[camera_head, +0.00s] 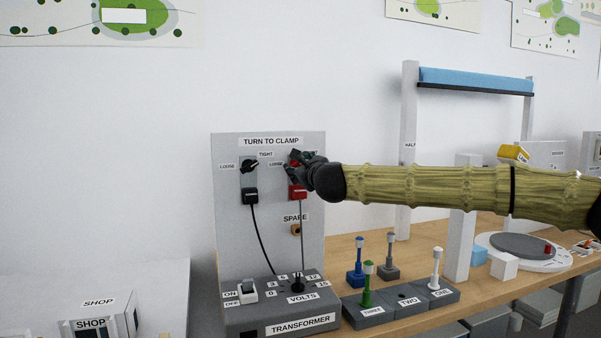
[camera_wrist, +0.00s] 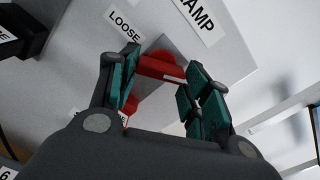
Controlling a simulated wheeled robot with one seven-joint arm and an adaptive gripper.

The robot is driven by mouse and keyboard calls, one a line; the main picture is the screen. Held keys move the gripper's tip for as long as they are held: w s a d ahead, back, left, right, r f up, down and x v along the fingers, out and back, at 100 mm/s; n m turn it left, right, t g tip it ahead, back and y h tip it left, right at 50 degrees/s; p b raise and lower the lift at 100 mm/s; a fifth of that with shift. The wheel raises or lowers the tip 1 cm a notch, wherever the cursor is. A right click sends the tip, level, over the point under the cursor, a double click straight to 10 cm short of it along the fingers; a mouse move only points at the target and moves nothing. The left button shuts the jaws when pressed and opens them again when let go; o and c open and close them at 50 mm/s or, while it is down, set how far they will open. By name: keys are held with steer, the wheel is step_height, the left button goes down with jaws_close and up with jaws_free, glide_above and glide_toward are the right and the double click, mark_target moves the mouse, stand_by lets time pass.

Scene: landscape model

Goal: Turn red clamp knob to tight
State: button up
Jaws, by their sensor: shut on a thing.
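The red clamp knob (camera_wrist: 158,68) is on the upright grey panel marked TURN TO CLAMP (camera_head: 230,210). My gripper (camera_wrist: 162,84) is at the knob, with a green-padded finger on each side, shut on it. In the head view my gripper (camera_head: 300,168) covers most of the knob. A LOOSE label (camera_wrist: 124,25) shows beside the knob; its TIGHT label is mostly hidden. The knob's exact pointing is hard to tell. A red plug block (camera_head: 298,192) with a cable sits below the knob.
A black clamp knob (camera_head: 250,166) with a black plug (camera_head: 250,196) is to the left on the same panel. Below stands the transformer (camera_head: 280,308) with a switch and dial. Several coloured levers, such as the green one (camera_head: 367,285), stand on the table to the right.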

steer(key=shift+f, duration=0.1)
stand_by(0.4)
steer(key=o, duration=1)
steer(key=shift+s, duration=0.1)
steer(key=v, duration=1.1)
steer(key=shift+s+d, duration=0.2)
steer(key=shift+s, duration=0.15)
